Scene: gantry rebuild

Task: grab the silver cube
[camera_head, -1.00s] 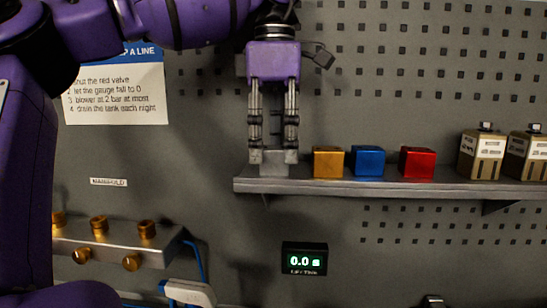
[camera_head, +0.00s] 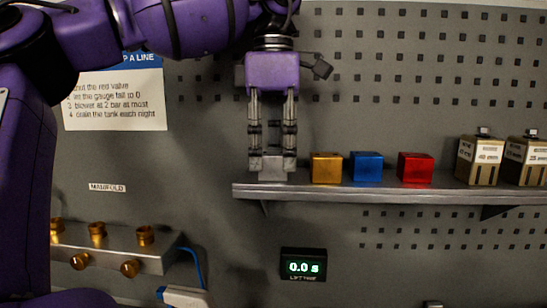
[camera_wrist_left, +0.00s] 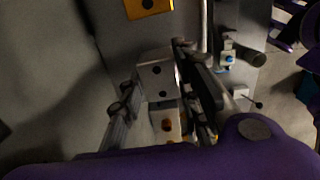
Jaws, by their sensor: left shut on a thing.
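The silver cube (camera_head: 272,173) is at the left end of the grey wall shelf (camera_head: 400,192). My left gripper (camera_head: 272,163) points straight down over it and is shut on it, one finger on each side. The cube looks to be at shelf level; I cannot tell if it touches the shelf. In the left wrist view the silver cube (camera_wrist_left: 157,78) shows between the fingers. My right gripper is not in view.
A gold cube (camera_head: 326,168) stands close to the right of the silver one, then a blue cube (camera_head: 366,167) and a red cube (camera_head: 415,168). Tan canisters (camera_head: 480,162) stand farther right. A manifold (camera_head: 120,255) with brass knobs is at lower left.

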